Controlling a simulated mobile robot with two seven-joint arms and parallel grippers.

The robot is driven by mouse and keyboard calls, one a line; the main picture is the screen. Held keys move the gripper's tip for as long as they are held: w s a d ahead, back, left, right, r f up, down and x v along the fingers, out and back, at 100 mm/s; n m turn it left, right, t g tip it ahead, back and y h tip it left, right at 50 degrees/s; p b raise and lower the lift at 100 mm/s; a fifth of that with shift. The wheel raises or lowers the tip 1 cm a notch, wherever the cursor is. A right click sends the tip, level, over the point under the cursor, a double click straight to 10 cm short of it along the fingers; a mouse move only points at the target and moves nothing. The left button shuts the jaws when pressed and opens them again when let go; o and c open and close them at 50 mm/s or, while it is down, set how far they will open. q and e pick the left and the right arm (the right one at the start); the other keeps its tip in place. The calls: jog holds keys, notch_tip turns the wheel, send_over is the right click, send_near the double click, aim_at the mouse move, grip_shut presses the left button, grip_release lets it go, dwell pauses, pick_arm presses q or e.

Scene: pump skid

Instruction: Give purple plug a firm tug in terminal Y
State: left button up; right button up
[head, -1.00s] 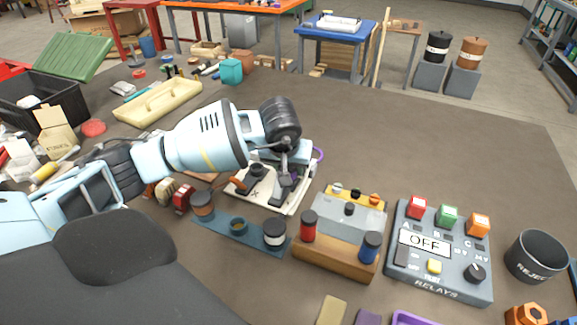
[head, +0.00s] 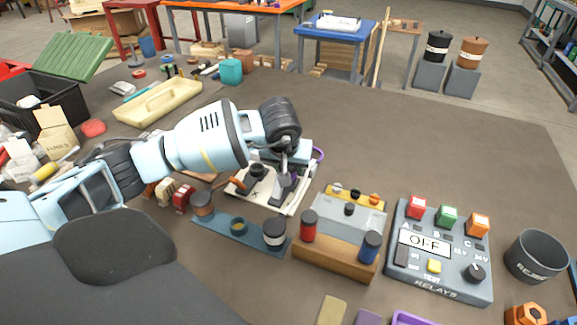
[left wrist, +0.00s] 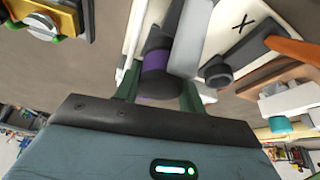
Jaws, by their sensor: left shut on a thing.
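The purple plug (left wrist: 154,62) with a dark end sits between the two green fingers of my left gripper (left wrist: 160,90) in the left wrist view. The fingers are shut on it. In the head view my left gripper (head: 288,176) is over the right part of the white terminal board (head: 266,201), and a bit of purple cable (head: 320,154) shows behind it. The board also shows in the left wrist view (left wrist: 222,30), with an X mark beside another dark socket. The Y mark is hidden, and I cannot tell how deep the plug sits. My right gripper is not in view.
A blue rack (head: 224,229) with round posts stands in front of the board. A grey-and-wood block (head: 325,257) with red and blue cylinders is to its right, then the relay box (head: 440,262) reading OFF and a reject bin (head: 535,257).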

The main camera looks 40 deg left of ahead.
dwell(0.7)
pick_arm(q)
jog(key=o, duration=1.1)
jog(key=v, duration=0.7)
jog(key=shift+s+r, duration=0.15)
jog(key=shift+r, duration=0.2)
